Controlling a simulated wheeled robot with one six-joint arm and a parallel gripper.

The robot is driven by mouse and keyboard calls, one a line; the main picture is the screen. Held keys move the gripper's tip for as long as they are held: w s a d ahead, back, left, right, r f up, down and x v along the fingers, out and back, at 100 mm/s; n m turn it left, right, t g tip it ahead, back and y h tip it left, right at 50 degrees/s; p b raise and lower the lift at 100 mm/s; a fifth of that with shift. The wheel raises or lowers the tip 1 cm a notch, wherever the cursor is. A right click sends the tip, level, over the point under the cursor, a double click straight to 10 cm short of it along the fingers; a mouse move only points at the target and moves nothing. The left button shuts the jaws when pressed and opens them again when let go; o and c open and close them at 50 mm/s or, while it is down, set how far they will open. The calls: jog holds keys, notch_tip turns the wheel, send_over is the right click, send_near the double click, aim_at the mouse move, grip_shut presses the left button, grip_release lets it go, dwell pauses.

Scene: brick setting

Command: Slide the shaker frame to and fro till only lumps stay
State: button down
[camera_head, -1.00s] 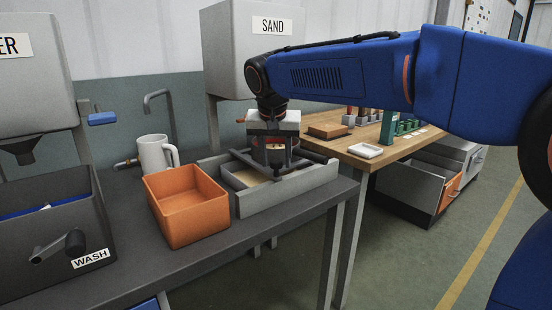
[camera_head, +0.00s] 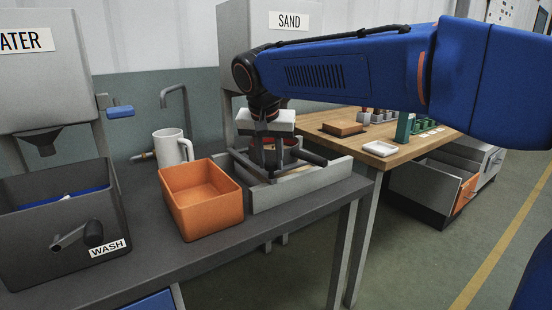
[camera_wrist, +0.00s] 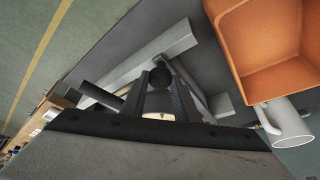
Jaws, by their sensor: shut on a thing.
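The shaker frame (camera_head: 262,174) sits inside a long grey tray (camera_head: 300,190) on the dark bench, below the SAND hopper. My gripper (camera_head: 268,157) points down over it and is shut on its upright grip, which is mostly hidden between the fingers. In the wrist view my gripper (camera_wrist: 158,105) closes around the grip, with a dark round knob (camera_wrist: 160,75) beyond. A strip of pale, sand-coloured surface shows to the right of the gripper in the head view. What lies on the mesh, lumps or fine sand, cannot be made out.
An orange bin (camera_head: 203,206) stands close to the tray's left, with a white mug (camera_head: 172,147) behind it. A dark WASH basin (camera_head: 65,225) is further left. The SAND hopper (camera_head: 288,40) hangs behind my arm. A wooden table (camera_head: 345,140) is at the right.

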jog(key=c, duration=1.4)
grip_release()
jog(key=v, duration=1.7)
jog(key=shift+r, duration=0.25)
